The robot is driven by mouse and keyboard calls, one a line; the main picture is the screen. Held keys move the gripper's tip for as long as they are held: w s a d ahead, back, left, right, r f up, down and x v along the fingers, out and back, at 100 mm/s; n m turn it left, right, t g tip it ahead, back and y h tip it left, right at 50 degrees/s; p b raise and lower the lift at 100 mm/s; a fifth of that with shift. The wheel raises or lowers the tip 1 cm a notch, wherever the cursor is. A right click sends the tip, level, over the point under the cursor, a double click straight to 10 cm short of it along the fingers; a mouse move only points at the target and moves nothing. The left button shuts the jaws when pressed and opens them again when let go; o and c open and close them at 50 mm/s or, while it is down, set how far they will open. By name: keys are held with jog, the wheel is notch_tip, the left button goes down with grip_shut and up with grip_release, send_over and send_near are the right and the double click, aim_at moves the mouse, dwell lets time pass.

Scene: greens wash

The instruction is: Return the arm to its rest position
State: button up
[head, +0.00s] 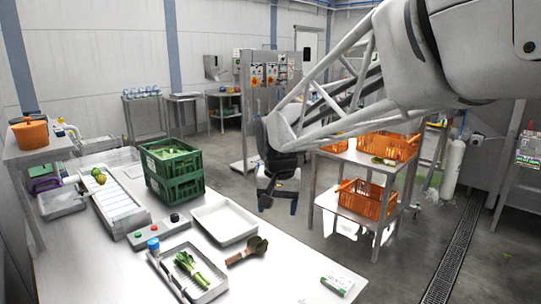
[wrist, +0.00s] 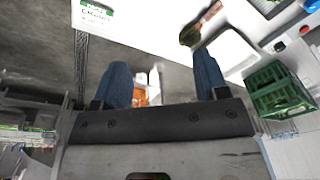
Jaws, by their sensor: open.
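My arm reaches in from the upper right of the head view. My gripper (head: 279,204) hangs past the right edge of the white table (head: 285,270), with its fingers pointing down. In the wrist view my gripper's (wrist: 160,65) two blue fingers stand wide apart with nothing between them. Floor and part of an orange thing show beyond the gap. The gripper appears clear of the table and of everything on it.
A steel rack (head: 365,160) with orange crates (head: 366,200) stands behind the gripper.

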jog(key=s+d+f, duration=0.1)
jog(key=s+d, duration=0.4)
jog(key=s, duration=0.4)
jog(key=s+d+f, duration=0.2)
jog(key=s+d, duration=0.4)
jog(key=s, duration=0.3)
jog(key=s+d+f+n+t, duration=0.1)
jog(key=s+d+f, duration=0.1)
jog(key=s+d, duration=0.3)
jog(key=s, duration=0.4)
jog(key=shift+s+d+f+h, duration=0.15)
jog(key=shift+s+d+h, duration=0.15)
jog(key=shift+d, duration=0.1)
